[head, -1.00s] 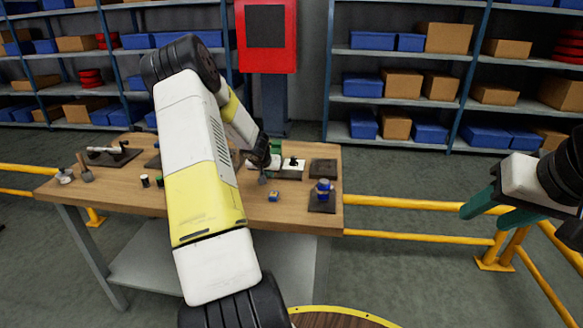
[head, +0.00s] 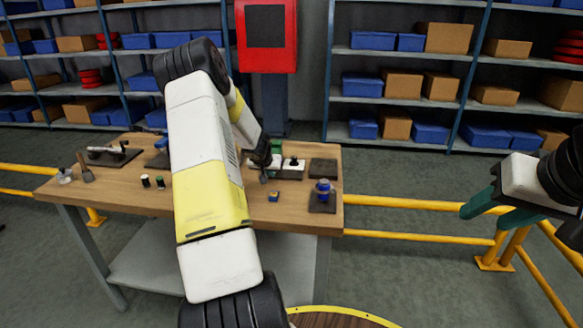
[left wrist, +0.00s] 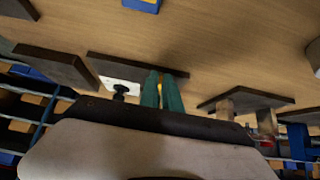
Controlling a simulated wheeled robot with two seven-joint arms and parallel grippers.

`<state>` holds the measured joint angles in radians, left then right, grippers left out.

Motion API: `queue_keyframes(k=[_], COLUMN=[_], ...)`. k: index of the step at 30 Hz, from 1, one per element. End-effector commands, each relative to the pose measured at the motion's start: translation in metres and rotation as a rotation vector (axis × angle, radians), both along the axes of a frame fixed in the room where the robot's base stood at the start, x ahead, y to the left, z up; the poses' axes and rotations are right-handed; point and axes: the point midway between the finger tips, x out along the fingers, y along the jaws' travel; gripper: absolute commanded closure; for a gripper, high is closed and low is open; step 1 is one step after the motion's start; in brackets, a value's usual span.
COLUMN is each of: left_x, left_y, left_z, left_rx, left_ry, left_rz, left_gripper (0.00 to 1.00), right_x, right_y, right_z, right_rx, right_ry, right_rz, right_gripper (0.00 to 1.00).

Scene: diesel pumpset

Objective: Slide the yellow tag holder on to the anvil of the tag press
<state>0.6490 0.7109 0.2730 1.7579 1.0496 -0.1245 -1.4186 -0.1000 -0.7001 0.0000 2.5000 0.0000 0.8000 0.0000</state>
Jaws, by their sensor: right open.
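My left gripper (head: 264,177) is over the right half of the wooden bench, partly hidden by its own wrist in the head view. In the left wrist view its two green fingers (left wrist: 161,92) are close together, with a small yellow piece, seemingly the yellow tag holder (left wrist: 159,89), between them. Most of it is hidden. Beside the fingers is a dark board (left wrist: 135,70) with a white block and black knob (left wrist: 119,91), perhaps the tag press (head: 292,164); I cannot make out its anvil. My right gripper (head: 487,207) is open and empty, off the bench's right side.
A blue and yellow block (head: 274,197) lies on the bench (head: 255,212) near its front. A blue item (head: 323,187) stands on a dark plate at right. An empty-looking dark plate (head: 324,167) is behind it. Yellow rails (head: 400,202) flank the bench.

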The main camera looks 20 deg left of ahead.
Motion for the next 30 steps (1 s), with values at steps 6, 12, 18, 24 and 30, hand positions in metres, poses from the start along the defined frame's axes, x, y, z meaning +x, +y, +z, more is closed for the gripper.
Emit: queue_keyframes(k=[6,12,18,24,30], left_x=[0.005,0.008,0.013,0.016,0.02], left_y=[0.001,0.002,0.003,0.004,0.005], left_z=[0.0,0.0,0.001,0.0,-0.001], left_rx=[0.0,0.001,0.001,0.0,0.0], left_ry=[0.0,-0.001,-0.002,0.0,0.0], left_rz=[-0.001,-0.001,-0.001,0.0,0.0], left_gripper=[0.93,0.93,0.93,0.93,0.93], right_x=[0.0,0.0,0.0,0.0,0.0], right_y=[0.0,0.0,0.0,0.0,0.0], right_z=[0.0,0.0,0.0,0.0,0.0], right_rx=[0.0,0.0,0.0,0.0,0.0], right_ry=[0.0,0.0,0.0,0.0,0.0], right_rz=[0.0,0.0,0.0,0.0,0.0], right_gripper=[0.53,0.53,0.53,0.53,0.53])
